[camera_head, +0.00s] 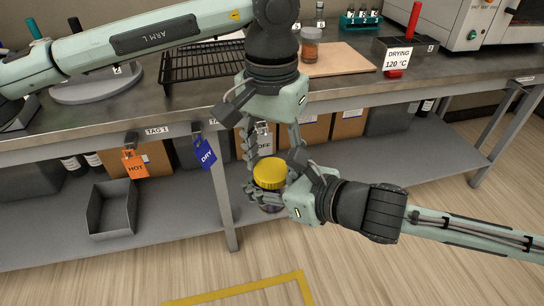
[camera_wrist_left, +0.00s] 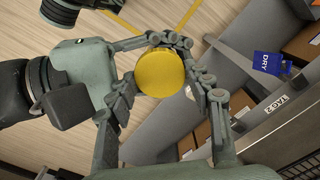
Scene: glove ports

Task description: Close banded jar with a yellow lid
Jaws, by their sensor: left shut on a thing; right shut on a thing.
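The round yellow lid (camera_head: 270,171) is held in front of the bench and faces up. It also shows in the left wrist view (camera_wrist_left: 160,72). My left gripper (camera_head: 272,162) reaches down from above, with its fingers closed on opposite sides of the lid. The jar (camera_head: 270,207) is directly under the lid, in mid-air. Only a dark lower part of it shows, and its bands cannot be made out. My right gripper (camera_head: 268,190) comes from the right and is shut around the jar. Fingers hide the rim, so I cannot tell whether the lid is seated.
The bench (camera_head: 140,118) and its lower shelf (camera_head: 330,165) lie behind the grippers. An orange HOT tag (camera_head: 135,164) and a blue DRY tag (camera_head: 205,154) hang from the bench edge. Another jar (camera_head: 310,46) stands on a wooden board (camera_head: 345,62). The floor in front is clear.

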